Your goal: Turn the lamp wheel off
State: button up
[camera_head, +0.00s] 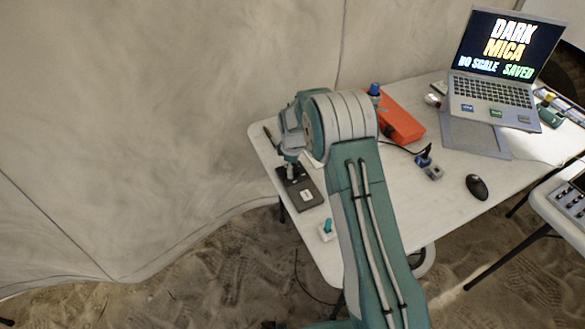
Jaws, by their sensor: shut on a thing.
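My gripper (290,166) points down at the left end of the white table, over the upper end of a dark flat plate (305,196). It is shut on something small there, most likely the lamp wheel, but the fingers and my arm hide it. I cannot make out the wheel's shape or its turned position. No lamp light shows clearly.
A small pale block with a teal knob (327,228) sits by the table's front edge. An orange case (400,119), a cabled blue-topped device (427,164), a black mouse (477,187) and a laptop (497,92) stand right of my arm. The front middle of the table (440,220) is bare.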

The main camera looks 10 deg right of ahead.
jog(key=shift+f, duration=0.1)
dwell(0.3)
jog(key=o, duration=1.1)
jog(key=shift+a, duration=0.1)
jog(key=shift+o, duration=0.2)
jog(key=shift+w, duration=0.1)
notch_tip(320, 180, up, 12)
